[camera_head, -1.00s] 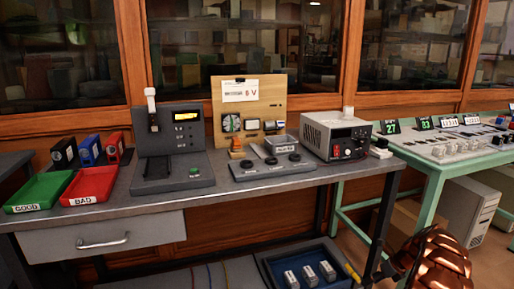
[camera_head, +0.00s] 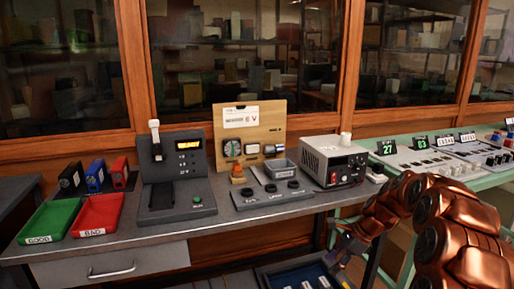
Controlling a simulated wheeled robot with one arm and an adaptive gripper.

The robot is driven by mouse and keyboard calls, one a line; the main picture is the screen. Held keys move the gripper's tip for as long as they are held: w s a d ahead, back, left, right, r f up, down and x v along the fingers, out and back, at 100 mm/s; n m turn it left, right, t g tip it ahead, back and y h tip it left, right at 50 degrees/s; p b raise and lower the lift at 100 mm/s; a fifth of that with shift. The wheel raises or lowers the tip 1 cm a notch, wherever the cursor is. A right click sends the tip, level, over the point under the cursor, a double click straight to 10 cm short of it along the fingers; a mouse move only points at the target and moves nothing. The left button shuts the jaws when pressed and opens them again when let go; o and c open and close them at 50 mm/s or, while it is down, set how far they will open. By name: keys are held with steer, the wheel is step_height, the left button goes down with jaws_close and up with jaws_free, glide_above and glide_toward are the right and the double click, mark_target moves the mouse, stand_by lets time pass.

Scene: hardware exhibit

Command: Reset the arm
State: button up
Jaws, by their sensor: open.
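My copper-coloured arm rises at the right of the head view, bent over in an arch in front of the green table. Its end hangs down on the left side of the arch. There my dark gripper (camera_head: 345,250) shows small, just off the right front of the grey workbench (camera_head: 130,246). It is open, and I see nothing held in it. The arm hides part of the green table (camera_head: 340,211).
The bench holds a green GOOD tray (camera_head: 50,221), a red BAD tray (camera_head: 98,214), a grey test station (camera_head: 180,170), a wooden panel (camera_head: 250,136) and a power supply (camera_head: 333,160). A blue crate (camera_head: 295,277) lies below.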

steer(key=s+a+r+n+g+h+p, duration=0.1)
steer(key=s+a+r+n+p, duration=0.35)
steer(key=s+r, duration=0.45)
steer(key=s+a+r+n+g+h+p, duration=0.1)
steer(key=s+a+r+n+p, duration=0.3)
steer(key=s+r, duration=0.55)
steer(key=s+d+r+n+h+p, duration=0.1)
steer(key=s+r+n+p, duration=0.2)
steer(key=s, duration=0.5)
steer(key=s+d+r+n+h+p, duration=0.1)
steer(key=s+r+n+p, duration=0.2)
steer(key=s, duration=0.4)
steer(key=s+d+r+n+h+p, duration=0.1)
steer(key=s+r+n+h+p, duration=0.1)
steer(key=s, duration=0.6)
steer(key=r+n+p, duration=0.1)
steer(key=n+p, duration=0.1)
steer(key=n, duration=0.1)
steer(key=shift+s+d+r+g, duration=0.25)
steer(key=shift+s+r+g, duration=0.05)
steer(key=shift+s+r, duration=0.05)
steer(key=shift+c, duration=0.4)
